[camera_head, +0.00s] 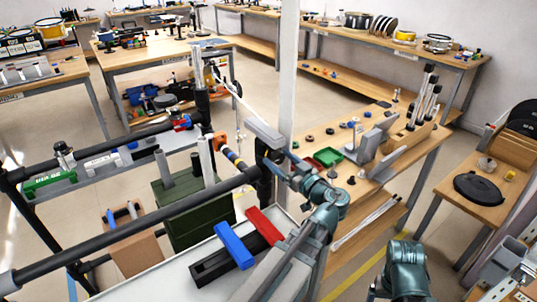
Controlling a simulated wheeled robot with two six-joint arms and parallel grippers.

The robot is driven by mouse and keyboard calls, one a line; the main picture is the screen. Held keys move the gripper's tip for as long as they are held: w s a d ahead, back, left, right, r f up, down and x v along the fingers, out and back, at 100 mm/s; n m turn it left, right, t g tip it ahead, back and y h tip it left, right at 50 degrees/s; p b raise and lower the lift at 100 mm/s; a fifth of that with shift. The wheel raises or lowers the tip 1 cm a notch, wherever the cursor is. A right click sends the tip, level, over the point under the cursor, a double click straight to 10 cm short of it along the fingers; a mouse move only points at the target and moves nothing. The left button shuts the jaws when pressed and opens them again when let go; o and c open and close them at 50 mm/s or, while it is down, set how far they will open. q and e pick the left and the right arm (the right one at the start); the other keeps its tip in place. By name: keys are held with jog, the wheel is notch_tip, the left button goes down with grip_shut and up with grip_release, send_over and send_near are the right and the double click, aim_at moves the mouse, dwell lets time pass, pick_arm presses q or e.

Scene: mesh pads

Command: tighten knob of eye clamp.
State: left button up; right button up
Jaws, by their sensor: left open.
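A dark eye clamp (264,172) sits at the far end of a long black bar (175,215), beside a white upright post. My left gripper (275,156) is at this clamp, at the end of my teal arm. Its jaws are open. A pale grey block-shaped part (264,131) shows just above the clamp. The clamp's knob is too small and too covered by the gripper to make out, and I cannot tell whether the fingers touch it.
A wooden bench (425,150) behind holds a green tray (328,157) and loose knobs. Black bars cross the left side.

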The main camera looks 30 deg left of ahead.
pick_arm(q)
jog(key=shift+w+a, duration=0.1)
jog(key=shift+a, duration=0.1)
grip_shut()
dwell(0.3)
jog(key=shift+m, duration=0.3)
jog(key=m, duration=0.3)
jog(key=shift+m, duration=0.4)
jog(key=m, duration=0.8)
jog(key=shift+m, duration=2.3)
